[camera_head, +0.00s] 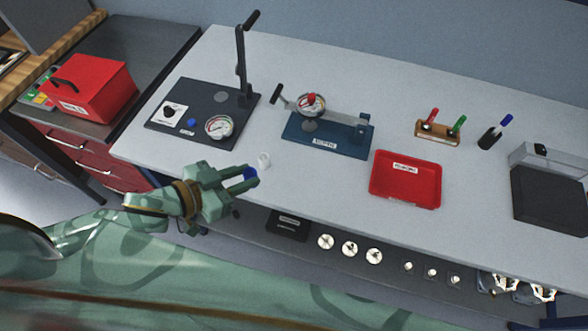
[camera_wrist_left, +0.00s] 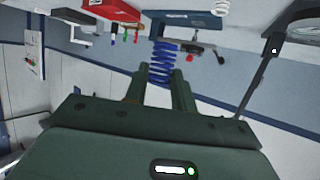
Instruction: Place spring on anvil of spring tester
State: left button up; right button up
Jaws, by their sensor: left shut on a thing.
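My left gripper (camera_head: 247,178) is shut on a blue coil spring (camera_head: 250,173), held above the bench's front edge. In the left wrist view the blue spring (camera_wrist_left: 161,62) sticks out between the fingertips (camera_wrist_left: 160,75). The disc is bare. My right gripper is not in view.
A white coil (camera_head: 264,160) stands on the bench close to the gripper. A blue-based gauge fixture (camera_head: 325,141) is behind it. A red tray (camera_head: 405,182), pen holder (camera_head: 437,133) and black-topped device (camera_head: 549,197) are to the right. A red box (camera_head: 92,88) is at left.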

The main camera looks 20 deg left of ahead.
pick_arm(q)
jog(key=w+d+f+b, duration=0.1)
jog(key=w+d+f, duration=0.1)
jog(key=w+f, duration=0.1)
jog(key=w+d+f+b, duration=0.1)
jog(key=w+f, duration=0.2)
jog(key=w, duration=0.2)
jog(key=w+d+f+b, duration=0.2)
jog(key=w+f, duration=0.1)
jog(key=w, duration=0.1)
jog(key=shift+d+f, duration=0.1)
jog(key=shift+d, duration=0.2)
jog(key=shift+w+d+f, duration=0.1)
jog(key=shift+w+f, duration=0.1)
jog(key=shift+f, duration=0.65)
jog(key=shift+w+d+f, duration=0.1)
jog(key=shift+w+f, duration=0.05)
jog(key=shift+f, duration=0.7)
jog(key=shift+b, duration=0.3)
jog(key=shift+f, duration=0.2)
jog(key=o, duration=1)
